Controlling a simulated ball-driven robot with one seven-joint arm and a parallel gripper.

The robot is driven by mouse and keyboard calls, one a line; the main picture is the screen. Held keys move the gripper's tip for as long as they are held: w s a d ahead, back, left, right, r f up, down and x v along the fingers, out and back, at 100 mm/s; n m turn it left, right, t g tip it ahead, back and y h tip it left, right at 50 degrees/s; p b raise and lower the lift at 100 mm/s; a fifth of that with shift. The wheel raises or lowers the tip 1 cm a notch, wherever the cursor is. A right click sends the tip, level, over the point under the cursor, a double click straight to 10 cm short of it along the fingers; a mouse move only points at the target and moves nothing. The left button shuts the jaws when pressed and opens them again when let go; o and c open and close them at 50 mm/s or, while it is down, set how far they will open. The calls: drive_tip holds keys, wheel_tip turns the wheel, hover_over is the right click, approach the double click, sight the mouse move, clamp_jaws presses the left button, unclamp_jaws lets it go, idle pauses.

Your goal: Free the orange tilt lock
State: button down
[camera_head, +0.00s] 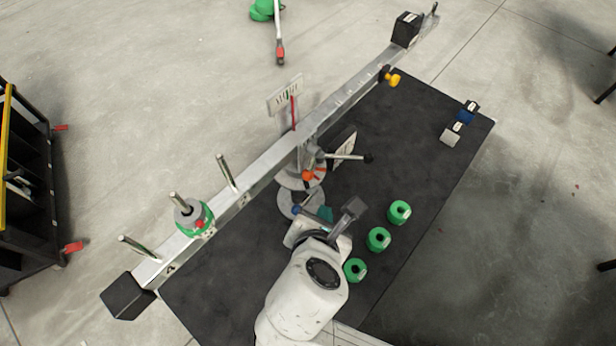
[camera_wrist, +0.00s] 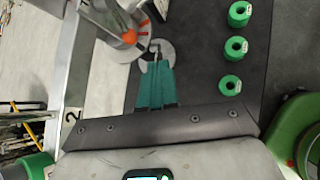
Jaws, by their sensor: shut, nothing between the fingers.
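The orange tilt lock (camera_head: 308,175) is a small orange knob at the pivot below the middle of the long grey beam (camera_head: 260,166). In the wrist view the orange tilt lock (camera_wrist: 130,37) lies ahead and slightly left of the fingertips, beside a round grey plate. My gripper (camera_head: 325,213) has teal fingers and is near the pivot, on the viewer's side of the orange lock and apart from it. In the wrist view my gripper (camera_wrist: 156,66) is shut and empty, its tips overlapping the round plate's near edge in the picture; whether they touch cannot be told.
A lever with a black knob (camera_head: 367,158) sticks out right of the pivot. Several green rings (camera_head: 378,239) stand on the black mat (camera_head: 425,150). Upright pegs (camera_head: 228,172) and a green-and-grey weight stack (camera_head: 194,217) are on the beam's left arm. The mat's right side is mostly clear.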

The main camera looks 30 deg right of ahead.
drive_tip(key=a+r+n+t, duration=0.2)
drive_tip(key=a+r+n, duration=0.1)
drive_tip(key=a+n, duration=0.15)
approach(312, 178)
drive_tip(key=shift+h, duration=0.3)
drive_tip(key=w, duration=0.1)
drive_tip(key=w+d+f, duration=0.1)
drive_tip(key=w+d, duration=0.1)
drive_tip(key=w, duration=0.1)
drive_tip(key=shift+w+f, duration=0.1)
drive_tip(key=shift+f, duration=0.1)
drive_tip(key=shift+x, duration=0.8)
drive_tip(key=shift+w, duration=0.15)
drive_tip(key=shift+w+d+f+n+t+h, duration=0.1)
drive_tip(key=shift+d+f+n+t+h, duration=0.35)
drive_tip(key=shift+h, duration=0.45)
drive_tip(key=shift+d+f+n+t+h+b, duration=0.15)
drive_tip(key=shift+f+n+t+h+b, duration=0.15)
drive_tip(key=shift+t+h+b, duration=0.2)
drive_tip(key=shift+w+h, duration=0.1)
drive_tip(key=shift+h, duration=0.3)
drive_tip(key=shift+r, duration=0.1)
